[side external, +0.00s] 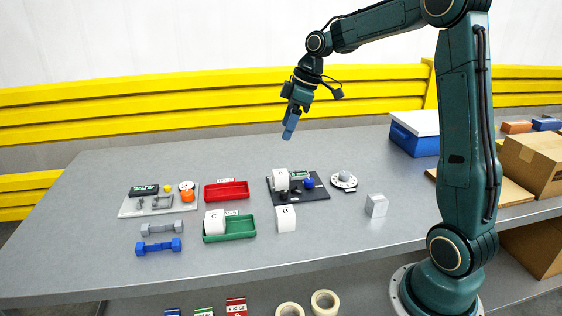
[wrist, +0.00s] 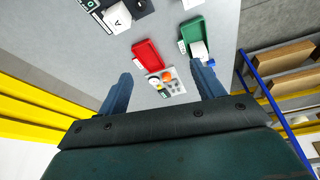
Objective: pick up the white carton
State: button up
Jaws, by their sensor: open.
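My gripper (side external: 288,135) is open and empty, high above the table behind the mat. In the wrist view its two blue fingers (wrist: 162,78) are apart with nothing between them. Carton A (wrist: 117,19) is at the top left there, and carton C (wrist: 199,50) shows in the green tray, partly near the right finger.
A red tray (side external: 227,192) lies behind the green one. A white board (side external: 158,203) with small parts and two dumbbells (side external: 160,247) are at the left. A silver block (side external: 376,205) and a round flanged part (side external: 344,180) are right of the mat. A yellow rail (side external: 210,93) runs behind.

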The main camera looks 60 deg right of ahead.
jog(key=n+y, duration=0.1)
jog(key=n, duration=0.1)
send_near(281, 172)
notch_tip(281, 172, up, 3)
jog(key=shift+s+d+r, duration=0.2)
jog(key=shift+s+d, duration=0.2)
jog(key=shift+f, duration=0.1)
jog(key=shift+x, duration=4.25)
jog(key=shift+a, duration=0.1)
jog(key=shift+x, duration=2.55)
jog(key=shift+s, duration=0.1)
jog(key=c, duration=1.1)
